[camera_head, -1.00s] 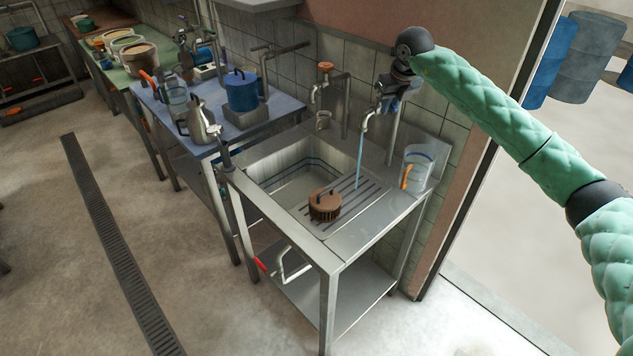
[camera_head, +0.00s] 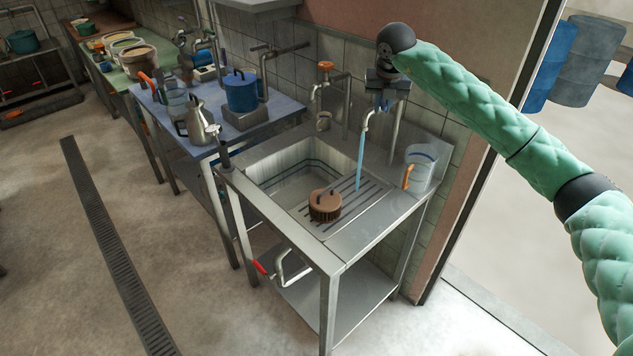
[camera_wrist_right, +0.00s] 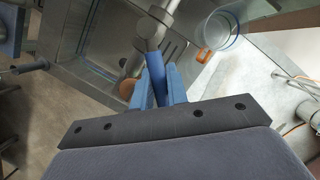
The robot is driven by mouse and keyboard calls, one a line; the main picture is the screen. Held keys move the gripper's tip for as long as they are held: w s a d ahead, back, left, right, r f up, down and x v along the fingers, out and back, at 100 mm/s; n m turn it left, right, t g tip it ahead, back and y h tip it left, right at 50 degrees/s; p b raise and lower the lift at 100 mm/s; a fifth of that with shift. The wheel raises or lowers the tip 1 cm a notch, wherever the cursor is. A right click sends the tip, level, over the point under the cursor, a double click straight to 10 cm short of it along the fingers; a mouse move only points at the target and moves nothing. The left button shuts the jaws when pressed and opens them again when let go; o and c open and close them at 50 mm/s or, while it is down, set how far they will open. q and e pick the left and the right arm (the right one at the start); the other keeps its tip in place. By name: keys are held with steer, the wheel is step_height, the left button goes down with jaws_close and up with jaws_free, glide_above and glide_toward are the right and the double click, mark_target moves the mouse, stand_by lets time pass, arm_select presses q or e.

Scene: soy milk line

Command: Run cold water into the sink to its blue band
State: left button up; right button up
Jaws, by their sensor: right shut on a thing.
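The steel sink (camera_head: 262,170) has a dark blue band (camera_head: 325,168) around its inner wall. I cannot tell the water level inside. The right-hand tap (camera_head: 367,120) has a blue lever, seen in the right wrist view (camera_wrist_right: 155,72). A pale blue stream of water (camera_head: 361,160) runs from its spout and seems to land on the ribbed drainboard (camera_head: 372,192). My right gripper (camera_head: 383,103) is at this tap, and its blue fingers (camera_wrist_right: 161,88) are closed around the lever. My left gripper is not in view.
An orange-topped tap (camera_head: 325,68) stands left of the running one. A brown round object (camera_head: 325,206) lies at the drainboard. A clear jug with orange handle (camera_head: 419,168) stands at the right. A red-handled valve (camera_head: 260,267) is under the sink.

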steer(key=shift+a+f+m+b, duration=0.1)
steer(key=shift+a+m+b, duration=0.3)
steer(key=shift+m, duration=0.1)
steer(key=shift+w+a+m+h+b, duration=0.15)
steer(key=shift+a+m+h+b, duration=0.2)
steer(key=shift+m, duration=0.55)
steer(key=shift+w+a+m+h+b, duration=0.1)
steer(key=shift+a+m+h+b, duration=0.25)
steer(key=shift+m, duration=0.55)
stand_by(5.7)
